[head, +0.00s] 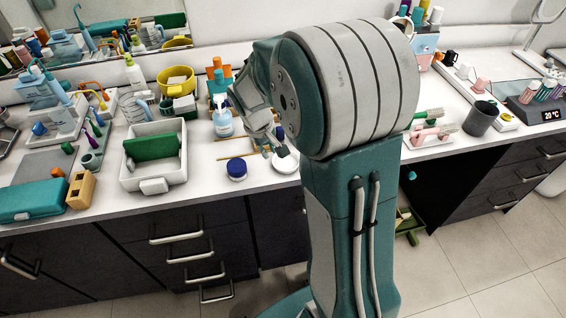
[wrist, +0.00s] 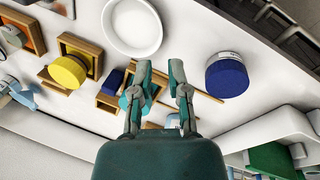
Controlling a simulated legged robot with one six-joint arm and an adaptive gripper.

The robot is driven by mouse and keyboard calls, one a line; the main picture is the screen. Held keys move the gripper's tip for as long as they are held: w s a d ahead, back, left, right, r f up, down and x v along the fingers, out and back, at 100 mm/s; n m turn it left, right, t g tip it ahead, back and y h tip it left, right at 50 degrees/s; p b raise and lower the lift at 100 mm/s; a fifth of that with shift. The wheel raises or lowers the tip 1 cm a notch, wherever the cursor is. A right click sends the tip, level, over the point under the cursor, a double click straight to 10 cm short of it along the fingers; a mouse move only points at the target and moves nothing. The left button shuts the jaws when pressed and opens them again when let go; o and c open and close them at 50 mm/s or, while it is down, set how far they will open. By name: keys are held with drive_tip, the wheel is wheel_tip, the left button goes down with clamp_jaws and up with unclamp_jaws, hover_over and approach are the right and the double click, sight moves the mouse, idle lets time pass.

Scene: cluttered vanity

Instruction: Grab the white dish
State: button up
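The white dish (wrist: 132,27) is round and shallow and lies on the white counter at the top of the wrist view, beyond my fingertips. In the head view the white dish (head: 287,166) is partly hidden by my arm. My gripper (wrist: 160,70) is open, its two fingers apart with nothing held between them. Its tips point toward the dish's near side, a little right of its middle in the wrist view, and appear apart from it. In the head view my gripper (head: 275,150) is over the counter just behind the dish.
A blue-lidded jar (wrist: 227,76) stands right of my fingers. A white bin (head: 154,160) with a green item stands further left. The counter's front edge is close to the dish.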

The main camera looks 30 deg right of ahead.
sight(275, 166)
drive_tip(key=x, duration=0.7)
drive_tip(key=shift+s+f, duration=0.15)
clamp_jaws()
